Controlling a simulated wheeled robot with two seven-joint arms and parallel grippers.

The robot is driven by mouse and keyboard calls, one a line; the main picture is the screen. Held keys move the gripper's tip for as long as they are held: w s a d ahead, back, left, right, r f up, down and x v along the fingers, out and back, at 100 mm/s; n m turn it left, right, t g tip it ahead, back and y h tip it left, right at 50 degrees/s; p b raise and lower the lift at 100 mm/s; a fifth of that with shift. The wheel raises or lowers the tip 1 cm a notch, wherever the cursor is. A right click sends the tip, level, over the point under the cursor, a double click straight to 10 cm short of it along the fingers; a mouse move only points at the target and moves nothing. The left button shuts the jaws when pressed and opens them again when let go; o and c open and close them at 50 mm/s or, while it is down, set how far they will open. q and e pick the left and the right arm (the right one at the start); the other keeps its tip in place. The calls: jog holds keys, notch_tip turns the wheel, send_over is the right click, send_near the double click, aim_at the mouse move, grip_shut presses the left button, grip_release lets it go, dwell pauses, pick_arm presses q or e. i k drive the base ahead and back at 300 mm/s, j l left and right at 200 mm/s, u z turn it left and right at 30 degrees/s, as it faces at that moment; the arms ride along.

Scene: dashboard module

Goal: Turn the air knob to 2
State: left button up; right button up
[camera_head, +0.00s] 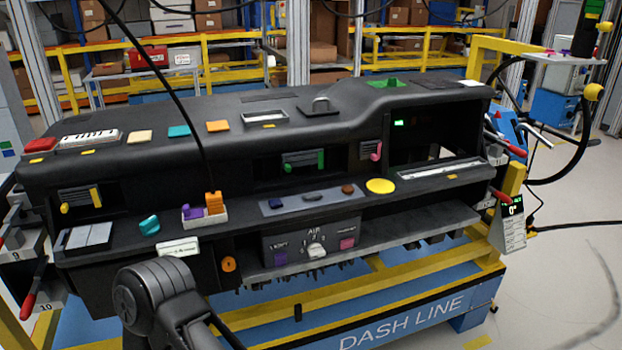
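The white air knob (316,251) sits on the lower centre panel (290,263) of the black dashboard, under the label AIR. Small number marks are printed around the knob, but they are too small to tell which one it points at. A dark arm link of mine rises at the bottom left, in front of the dashboard's lower edge. Neither of my grippers shows in this view.
The dashboard (250,165) rests on a yellow and blue frame (400,325) marked DASH LINE. A small white tray (205,218) with purple and orange blocks and a yellow disc (380,186) lie on its ledges. Red-handled clamps stand at both ends. Space before the knob looks clear.

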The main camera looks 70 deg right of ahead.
aim_at(314, 250)
jog(key=z, duration=2.05)
jog(key=i+j+u, duration=0.25)
jog(key=u, duration=0.25)
jog(key=i+j+u, duration=0.3)
jog(key=u, duration=0.2)
jog(key=z, duration=1.35)
jog(key=i+l+u, duration=0.15)
jog(key=l, duration=0.55)
jog(key=i+l+u, duration=0.1)
jog(key=l, duration=0.55)
jog(key=i+l+u, duration=0.15)
jog(key=l, duration=0.55)
